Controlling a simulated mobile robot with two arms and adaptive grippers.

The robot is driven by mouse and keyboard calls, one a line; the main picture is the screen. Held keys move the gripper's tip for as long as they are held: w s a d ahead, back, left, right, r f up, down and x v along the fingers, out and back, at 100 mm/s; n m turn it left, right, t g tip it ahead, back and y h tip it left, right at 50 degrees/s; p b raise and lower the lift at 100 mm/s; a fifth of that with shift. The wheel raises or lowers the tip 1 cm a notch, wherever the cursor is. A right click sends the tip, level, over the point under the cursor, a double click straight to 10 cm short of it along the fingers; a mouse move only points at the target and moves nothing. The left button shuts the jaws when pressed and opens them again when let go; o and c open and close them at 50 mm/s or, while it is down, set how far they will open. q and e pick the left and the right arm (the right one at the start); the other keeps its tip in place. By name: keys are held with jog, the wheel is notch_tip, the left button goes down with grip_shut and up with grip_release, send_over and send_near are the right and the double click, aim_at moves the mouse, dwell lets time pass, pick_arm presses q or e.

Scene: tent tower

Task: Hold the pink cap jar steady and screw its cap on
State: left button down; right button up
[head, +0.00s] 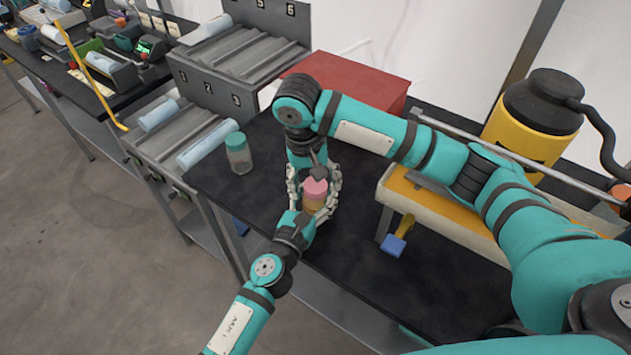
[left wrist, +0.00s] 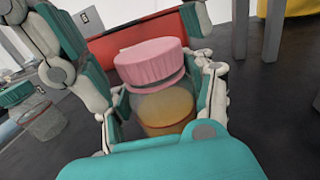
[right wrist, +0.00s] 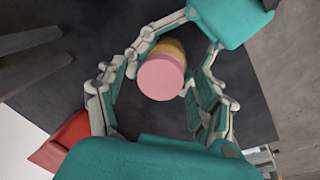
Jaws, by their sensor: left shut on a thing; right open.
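The pink cap jar (left wrist: 165,107) is clear with amber contents. Its pink cap (left wrist: 150,62) sits on top of the mouth; I cannot tell how tightly. My left gripper (head: 312,212) is shut around the jar's body from the near side. My right gripper (head: 316,180) comes from above, its open fingers spread on both sides of the cap. In the right wrist view the cap (right wrist: 161,80) lies between the right fingers, with a gap on the left. The lower jar is partly hidden by my left fingers.
A second jar with a teal cap (head: 238,153) stands to the left on the dark table (head: 265,190). A red box (head: 345,80) is behind. A yellow-topped bench (head: 440,205) with a blue-ended tool (head: 393,245) and a yellow canister (head: 525,130) stand right.

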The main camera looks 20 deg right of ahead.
notch_tip(320, 180, up, 4)
jog(key=shift+r, duration=0.15)
jog(key=shift+c, duration=0.3)
